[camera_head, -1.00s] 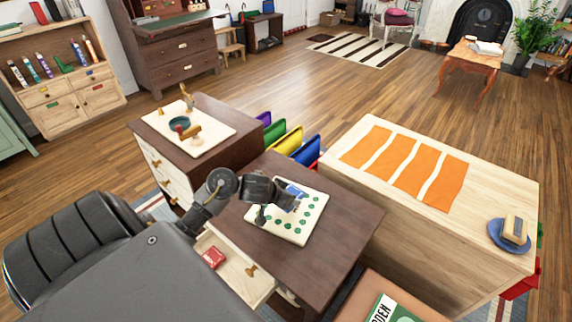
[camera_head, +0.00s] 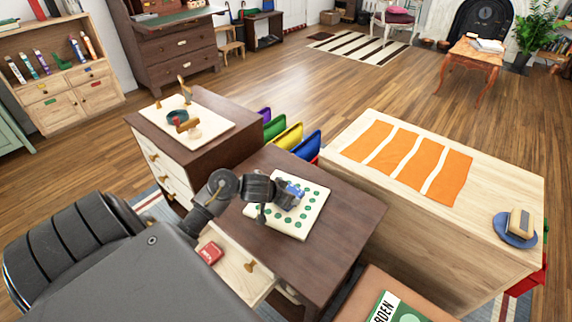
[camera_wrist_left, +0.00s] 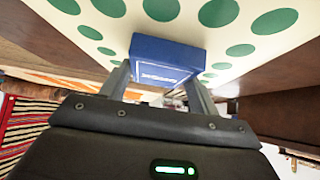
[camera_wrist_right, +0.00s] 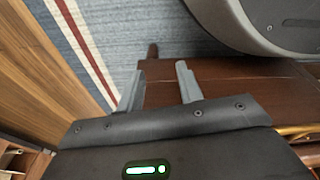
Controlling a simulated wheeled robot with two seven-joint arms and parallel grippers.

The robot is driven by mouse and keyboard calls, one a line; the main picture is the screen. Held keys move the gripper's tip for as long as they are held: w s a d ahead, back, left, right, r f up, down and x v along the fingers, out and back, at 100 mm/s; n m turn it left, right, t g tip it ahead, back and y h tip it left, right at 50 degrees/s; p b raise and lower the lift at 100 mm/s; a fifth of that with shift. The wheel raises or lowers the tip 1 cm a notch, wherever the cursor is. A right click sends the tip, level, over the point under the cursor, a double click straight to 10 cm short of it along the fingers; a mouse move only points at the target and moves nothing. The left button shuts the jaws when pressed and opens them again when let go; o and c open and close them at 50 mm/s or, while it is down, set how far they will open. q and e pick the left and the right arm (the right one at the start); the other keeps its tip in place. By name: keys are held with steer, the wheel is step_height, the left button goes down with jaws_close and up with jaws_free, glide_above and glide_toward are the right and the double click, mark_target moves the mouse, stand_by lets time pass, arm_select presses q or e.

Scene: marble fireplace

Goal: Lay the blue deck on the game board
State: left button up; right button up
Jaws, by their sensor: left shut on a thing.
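The blue deck (camera_head: 293,188) is a small blue box with white lettering on one face. My left gripper (camera_head: 284,197) is shut on it over the back part of the game board. The left wrist view shows the deck (camera_wrist_left: 168,58) between the two fingers, close to the board; I cannot tell whether they touch. The game board (camera_head: 284,231) is a cream square with green dots, lying on the dark brown desk (camera_head: 345,215). In the right wrist view, my right gripper (camera_wrist_right: 160,76) is open and empty. It is outside the head view.
An open drawer (camera_head: 235,262) below the desk top holds a red box (camera_head: 210,253). A cabinet (camera_head: 232,130) with a cream board stands behind left. Bare desk lies right of the game board.

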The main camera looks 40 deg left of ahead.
arm_select(q)
steer(key=shift+f, duration=0.15)
arm_select(e)
steer(key=shift+w+r, duration=0.15)
arm_select(q)
steer(key=o, duration=1)
arm_select(e)
steer(key=shift+r, duration=0.1)
arm_select(q)
steer(key=shift+r, duration=0.3)
steer(key=p+v, duration=0.3)
steer(key=v, duration=0.1)
steer(key=p+v, duration=0.2)
steer(key=v, duration=0.1)
steer(key=shift+s+r, duration=0.15)
steer(key=shift+r, duration=0.05)
steer(key=p+v, duration=0.3)
steer(key=v, duration=0.1)
steer(key=shift+s, duration=0.25)
arm_select(e)
steer(key=s+d+f, duration=0.2)
steer(key=s, duration=0.5)
steer(key=s+d+f+g, duration=0.1)
steer(key=s+d+f, duration=0.1)
steer(key=s, duration=0.5)
steer(key=shift+d+f, duration=0.35)
steer(key=shift+d, duration=0.05)
